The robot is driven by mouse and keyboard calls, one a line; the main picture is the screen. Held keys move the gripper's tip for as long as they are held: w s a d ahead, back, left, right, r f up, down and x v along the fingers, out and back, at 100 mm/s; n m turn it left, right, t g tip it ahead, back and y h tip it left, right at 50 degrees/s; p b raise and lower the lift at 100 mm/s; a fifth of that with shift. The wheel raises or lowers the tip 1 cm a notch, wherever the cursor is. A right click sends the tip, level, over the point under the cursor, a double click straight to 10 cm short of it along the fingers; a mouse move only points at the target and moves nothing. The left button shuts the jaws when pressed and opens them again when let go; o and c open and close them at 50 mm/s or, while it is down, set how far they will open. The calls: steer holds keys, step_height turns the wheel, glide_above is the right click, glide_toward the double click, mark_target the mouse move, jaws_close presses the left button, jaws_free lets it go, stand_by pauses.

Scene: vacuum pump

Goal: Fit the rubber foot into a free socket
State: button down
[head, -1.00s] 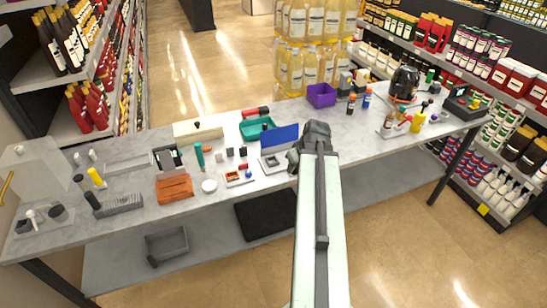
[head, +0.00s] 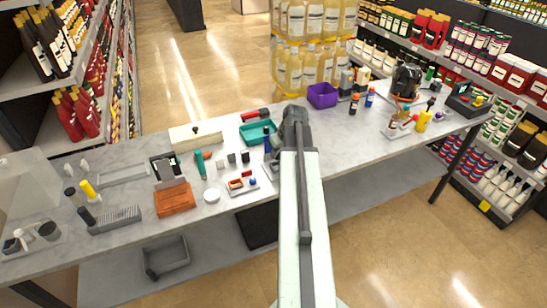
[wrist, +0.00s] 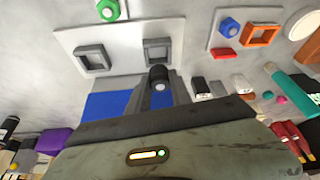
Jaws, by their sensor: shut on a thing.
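My gripper (wrist: 160,88) is shut on a dark round piece with a pale end (wrist: 158,75), which appears to be the rubber foot. In the wrist view a white plate (wrist: 125,45) carries two grey square frames, which look like sockets: the left one (wrist: 93,60) and the right one (wrist: 158,51). Both look empty. The held piece shows just below the right frame in the picture; its height cannot be told. In the head view my gripper (head: 291,128) is over the table, and the arm hides the held piece and most of the plate.
A blue panel (wrist: 110,104) stands beside the white plate. A neighbouring plate holds an orange frame (wrist: 260,34) and a blue hex piece (wrist: 228,27). A teal tray (head: 257,133) and purple bin (head: 322,95) stand nearby.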

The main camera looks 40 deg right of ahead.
mark_target(277, 159)
step_height(277, 159, down, 4)
steer(key=shift+w+d+r+b, duration=0.1)
steer(key=shift+r+b, duration=0.1)
steer(key=shift+b, duration=1.05)
steer(key=shift+w+r, duration=0.1)
steer(key=shift+r, duration=0.15)
steer(key=shift+f+b, duration=0.45)
steer(key=shift+f, duration=0.2)
steer(key=c, duration=1.2)
jaws_free()
steer(key=shift+o, duration=0.2)
steer(key=shift+r, duration=0.15)
steer(key=p+v, duration=1.2)
steer(key=v, duration=0.1)
steer(key=shift+w, duration=0.15)
